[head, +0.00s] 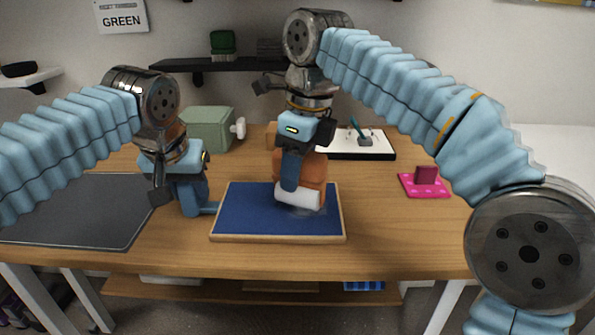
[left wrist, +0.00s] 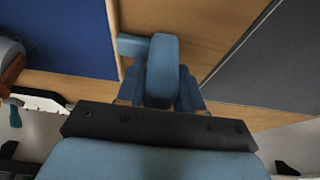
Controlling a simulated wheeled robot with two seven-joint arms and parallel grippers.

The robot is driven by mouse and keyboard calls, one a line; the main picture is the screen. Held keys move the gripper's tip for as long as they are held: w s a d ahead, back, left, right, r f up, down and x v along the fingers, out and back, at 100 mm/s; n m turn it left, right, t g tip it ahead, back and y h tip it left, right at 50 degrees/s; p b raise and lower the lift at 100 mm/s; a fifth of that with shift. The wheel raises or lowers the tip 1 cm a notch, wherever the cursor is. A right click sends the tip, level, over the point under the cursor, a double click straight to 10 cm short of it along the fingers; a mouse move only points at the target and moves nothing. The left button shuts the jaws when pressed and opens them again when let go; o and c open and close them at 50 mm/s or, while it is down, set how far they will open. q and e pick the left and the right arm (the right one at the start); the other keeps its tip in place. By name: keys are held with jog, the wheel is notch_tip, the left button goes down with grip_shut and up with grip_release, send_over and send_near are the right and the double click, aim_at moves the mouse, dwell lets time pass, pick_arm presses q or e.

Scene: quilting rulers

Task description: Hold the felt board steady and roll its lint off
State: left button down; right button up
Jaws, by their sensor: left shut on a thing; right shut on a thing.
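The felt board (head: 250,205) is a blue panel in a light wooden frame, flat on the table; its blue face also fills the upper left of the left wrist view (left wrist: 55,35). My right gripper (head: 290,178) is over the board's right half, shut on the lint roller (head: 298,196), which has a white roll and an orange body. The roll appears to touch the felt. A faint greyish lint patch (head: 303,211) lies beside it.
A dark grey mat (head: 80,210) lies left of the board. A green box-like machine (head: 208,130) and a white tray (head: 345,154) with pins stand behind. A pink pad (head: 423,186) with a dark red block lies right. Table between board and pad is clear.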

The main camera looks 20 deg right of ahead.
aim_at(328, 169)
jog(key=shift+f, duration=0.35)
dwell(1.1)
jog(key=shift+s+d, duration=0.2)
jog(key=shift+d, duration=1.05)
jog(key=shift+s+d, duration=0.15)
jog(key=shift+d, duration=1.1)
jog(key=shift+w+a+r, duration=0.1)
jog(key=shift+w+a, duration=0.15)
jog(key=shift+a, duration=0.6)
jog(key=shift+w+a, duration=0.2)
jog(key=shift+a, duration=0.6)
jog(key=shift+w+a, duration=0.3)
jog(key=shift+a, duration=0.75)
jog(key=shift+w+a, duration=0.3)
jog(key=shift+a, duration=0.8)
jog(key=shift+w+a, duration=0.3)
jog(key=shift+a, duration=0.75)
jog(key=shift+d, duration=0.1)
jog(key=shift+s+d, duration=0.45)
jog(key=shift+d, duration=1.15)
jog(key=shift+s+d, duration=0.45)
jog(key=shift+d, duration=1.1)
jog(key=shift+s+d, duration=0.45)
jog(key=shift+d, duration=1.15)
jog(key=shift+s+a, duration=0.25)
jog(key=shift+s, duration=0.45)
